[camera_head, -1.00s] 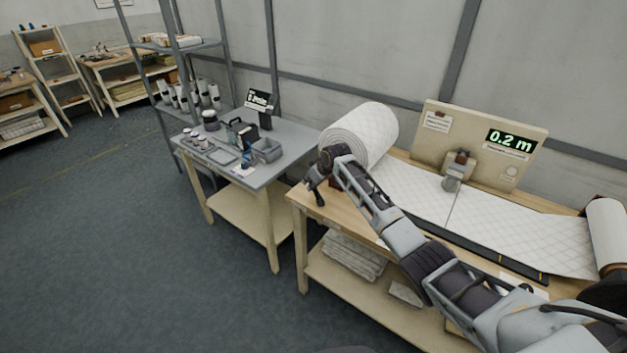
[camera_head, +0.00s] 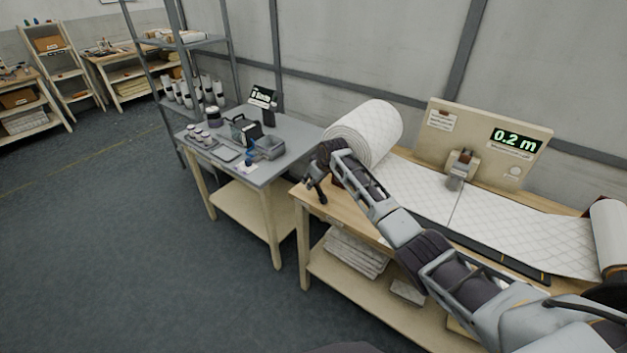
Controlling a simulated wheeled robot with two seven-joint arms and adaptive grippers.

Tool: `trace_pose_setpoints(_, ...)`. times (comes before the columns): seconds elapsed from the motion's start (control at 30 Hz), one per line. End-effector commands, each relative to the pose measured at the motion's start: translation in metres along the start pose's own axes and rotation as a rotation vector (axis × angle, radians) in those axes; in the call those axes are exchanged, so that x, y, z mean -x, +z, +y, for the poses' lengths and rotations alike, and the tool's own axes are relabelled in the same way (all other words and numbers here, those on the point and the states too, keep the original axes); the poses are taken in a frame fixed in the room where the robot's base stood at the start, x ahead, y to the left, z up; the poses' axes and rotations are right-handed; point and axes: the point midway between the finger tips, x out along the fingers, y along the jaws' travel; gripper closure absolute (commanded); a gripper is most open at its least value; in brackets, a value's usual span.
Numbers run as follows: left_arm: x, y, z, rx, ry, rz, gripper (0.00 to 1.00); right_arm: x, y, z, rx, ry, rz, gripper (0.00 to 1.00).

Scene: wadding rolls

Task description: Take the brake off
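A large roll of white quilted wadding (camera_head: 366,130) lies at the left end of the wooden bench (camera_head: 316,200). Its sheet (camera_head: 415,190) runs right along the bench top to a smaller roll (camera_head: 609,236). My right arm reaches across the front of the bench from the lower right. My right gripper (camera_head: 316,188) is at the bench's left front corner, just in front of and below the large roll. Its dark fingers are small and point down, so their opening is unclear. I cannot make out a brake; the arm and gripper cover the area below the roll. My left gripper is out of view.
A board with a "0.2 m" display (camera_head: 514,141) stands behind the sheet, with a clamp-like device (camera_head: 461,168) before it. A grey table (camera_head: 262,176) with trays and jars stands left of the bench. Folded wadding (camera_head: 355,252) lies on the lower shelf. The left floor is clear.

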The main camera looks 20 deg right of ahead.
Motion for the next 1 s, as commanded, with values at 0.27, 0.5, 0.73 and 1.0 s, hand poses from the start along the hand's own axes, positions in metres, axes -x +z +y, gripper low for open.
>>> trace_pose_setpoints(0.27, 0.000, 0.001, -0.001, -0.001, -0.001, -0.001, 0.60, 0.000, 0.001, 0.001, -0.001, 0.001, -0.002, 0.56)
trace_pose_setpoints(0.5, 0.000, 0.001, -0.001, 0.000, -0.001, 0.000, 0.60, 0.004, 0.002, 0.002, -0.002, 0.001, -0.002, 0.56)
trace_pose_setpoints(0.73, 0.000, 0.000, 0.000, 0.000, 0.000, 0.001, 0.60, 0.017, 0.001, 0.002, -0.001, 0.001, 0.000, 0.56)
trace_pose_setpoints(1.0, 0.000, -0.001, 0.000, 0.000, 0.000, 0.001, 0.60, 0.039, 0.001, 0.002, -0.001, 0.002, 0.000, 0.56)
